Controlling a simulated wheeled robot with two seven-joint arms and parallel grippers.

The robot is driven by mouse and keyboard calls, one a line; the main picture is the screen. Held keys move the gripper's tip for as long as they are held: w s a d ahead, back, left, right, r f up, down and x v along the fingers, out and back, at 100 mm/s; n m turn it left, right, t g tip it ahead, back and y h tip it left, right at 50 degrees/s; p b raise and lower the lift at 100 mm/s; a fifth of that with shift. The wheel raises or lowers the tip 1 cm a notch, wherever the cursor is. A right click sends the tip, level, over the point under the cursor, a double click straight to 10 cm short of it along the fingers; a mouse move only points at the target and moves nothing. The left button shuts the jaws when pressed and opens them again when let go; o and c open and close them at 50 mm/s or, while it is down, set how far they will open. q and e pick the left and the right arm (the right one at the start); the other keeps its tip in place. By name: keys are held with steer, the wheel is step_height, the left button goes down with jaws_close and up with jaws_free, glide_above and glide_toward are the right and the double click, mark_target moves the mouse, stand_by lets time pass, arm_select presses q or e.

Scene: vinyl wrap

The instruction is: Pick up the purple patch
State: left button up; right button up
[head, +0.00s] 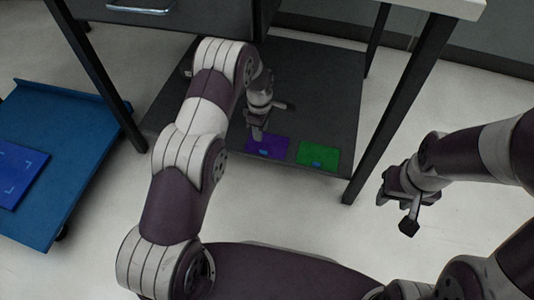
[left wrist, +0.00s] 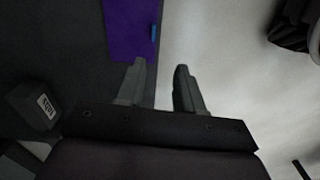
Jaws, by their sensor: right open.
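The purple patch (head: 268,146) lies flat on the dark lower shelf (head: 318,85), near its front edge. It has a small blue tab. My left gripper (head: 270,119) is over the shelf just behind the patch in the head view, partly overlapping its upper left. In the left wrist view the patch (left wrist: 128,28) is ahead of the fingers, and its blue tab (left wrist: 153,33) is at its right edge. The left fingers (left wrist: 160,68) are apart with nothing between them. My right gripper (head: 409,208) is open and empty, off to the right over the floor.
A green patch (head: 318,154) lies right of the purple one. Table legs (head: 395,115) flank the shelf, and a drawer unit (head: 175,13) hangs above. A blue cart (head: 55,205) with a blue panel stands at left. A dark box (left wrist: 35,108) shows in the wrist view.

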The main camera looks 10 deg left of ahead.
arm_select(q)
steer(key=n+b, duration=0.1)
steer(key=b, duration=0.4)
glide_above(264, 151)
steer(key=f, duration=0.7)
steer(key=shift+s+a+f, duration=0.25)
steer(key=shift+a, duration=0.05)
steer(key=f+b, duration=0.4)
steer(key=f, duration=0.1)
steer(key=shift+w+d+f+b, duration=0.2)
steer(key=shift+w+d+b, duration=0.05)
steer(key=shift+w+b, duration=0.1)
steer(key=shift+r, duration=0.1)
jaws_close()
